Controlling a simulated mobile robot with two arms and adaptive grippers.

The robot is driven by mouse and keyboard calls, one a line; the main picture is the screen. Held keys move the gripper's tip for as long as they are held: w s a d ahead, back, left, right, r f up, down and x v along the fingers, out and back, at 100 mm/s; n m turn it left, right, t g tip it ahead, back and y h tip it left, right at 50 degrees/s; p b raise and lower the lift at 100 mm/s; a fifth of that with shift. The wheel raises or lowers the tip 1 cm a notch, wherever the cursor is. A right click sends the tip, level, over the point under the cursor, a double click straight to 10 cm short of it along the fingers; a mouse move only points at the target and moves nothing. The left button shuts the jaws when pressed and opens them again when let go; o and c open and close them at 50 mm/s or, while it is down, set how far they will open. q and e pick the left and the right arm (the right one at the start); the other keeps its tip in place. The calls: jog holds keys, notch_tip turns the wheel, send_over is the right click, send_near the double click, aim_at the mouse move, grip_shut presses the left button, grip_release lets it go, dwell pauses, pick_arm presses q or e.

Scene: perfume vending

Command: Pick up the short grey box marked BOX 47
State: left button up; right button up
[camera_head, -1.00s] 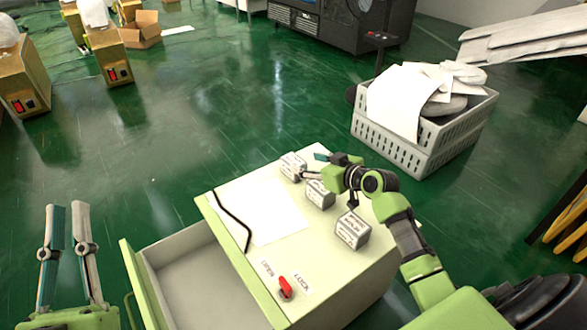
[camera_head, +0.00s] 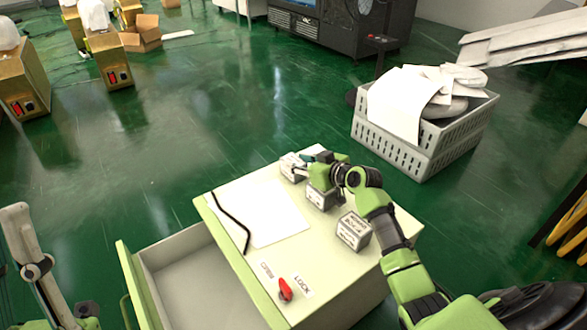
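Three short grey boxes stand in a slanting row on the pale green cabinet (camera_head: 330,282): a far box (camera_head: 291,169), a middle box (camera_head: 321,199) and a near box (camera_head: 354,232). Their printed labels are too small for me to read surely, so I cannot tell which is BOX 47. My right gripper (camera_head: 308,164) is low over the far and middle boxes and partly covers both. Its fingers are hard to make out, and I cannot tell whether they touch a box. My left gripper (camera_head: 20,265) is at the left edge, partly cut off, apart from the boxes.
A white sheet (camera_head: 265,215) with a black strip (camera_head: 232,222) lies left of the boxes. A red lock switch (camera_head: 285,290) is at the cabinet's front. The drawer (camera_head: 195,285) stands open. A grey crate (camera_head: 415,145) with white material is behind right.

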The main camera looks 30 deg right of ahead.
jog(key=c, duration=0.5)
jog(key=shift+o, duration=0.2)
jog(key=shift+r, duration=0.15)
